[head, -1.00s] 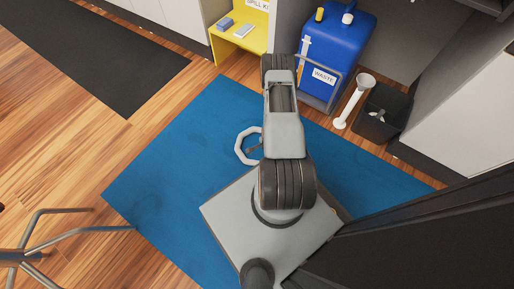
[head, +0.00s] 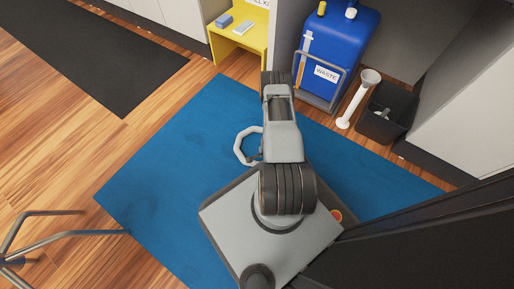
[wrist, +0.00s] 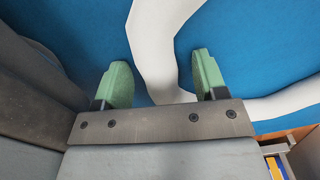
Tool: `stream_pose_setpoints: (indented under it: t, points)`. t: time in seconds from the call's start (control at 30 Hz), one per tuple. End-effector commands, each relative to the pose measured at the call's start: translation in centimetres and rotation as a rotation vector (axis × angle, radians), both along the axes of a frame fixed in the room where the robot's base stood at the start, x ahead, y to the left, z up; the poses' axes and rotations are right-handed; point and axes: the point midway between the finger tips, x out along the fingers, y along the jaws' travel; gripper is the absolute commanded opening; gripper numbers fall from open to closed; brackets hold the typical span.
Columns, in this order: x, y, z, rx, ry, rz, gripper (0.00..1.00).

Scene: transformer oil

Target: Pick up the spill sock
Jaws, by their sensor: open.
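The spill sock is a white, segmented ring (head: 240,148) on the blue mat, left of my arm in the head view; my arm hides its right part. In the wrist view, one white stretch of the sock (wrist: 160,45) runs between the two green fingers of my gripper (wrist: 160,62), and another stretch (wrist: 285,105) curves off to the right. My gripper is open, with a finger on either side of the sock and gaps to both. Whether the fingers touch the mat I cannot tell. In the head view my gripper is mostly hidden by the arm.
A blue waste container (head: 338,50) stands on a cart beyond the mat (head: 160,170). Right of it are a white tube (head: 357,98) and a black bin (head: 384,113). A yellow spill-kit stand (head: 240,42) is at the back. Metal stool legs (head: 50,240) are at lower left.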

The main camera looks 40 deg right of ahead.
Motion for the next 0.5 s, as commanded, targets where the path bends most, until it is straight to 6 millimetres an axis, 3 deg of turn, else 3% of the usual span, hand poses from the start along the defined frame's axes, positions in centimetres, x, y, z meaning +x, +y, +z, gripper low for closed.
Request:
stream_pose_setpoints:
  t: [0.17, 0.5]
  points:
    - [0.02, -0.02, 0.08, 0.000, 0.000, 0.000, 0.65]
    - [0.03, -0.02, 0.10, 0.000, 0.000, 0.000, 0.34]
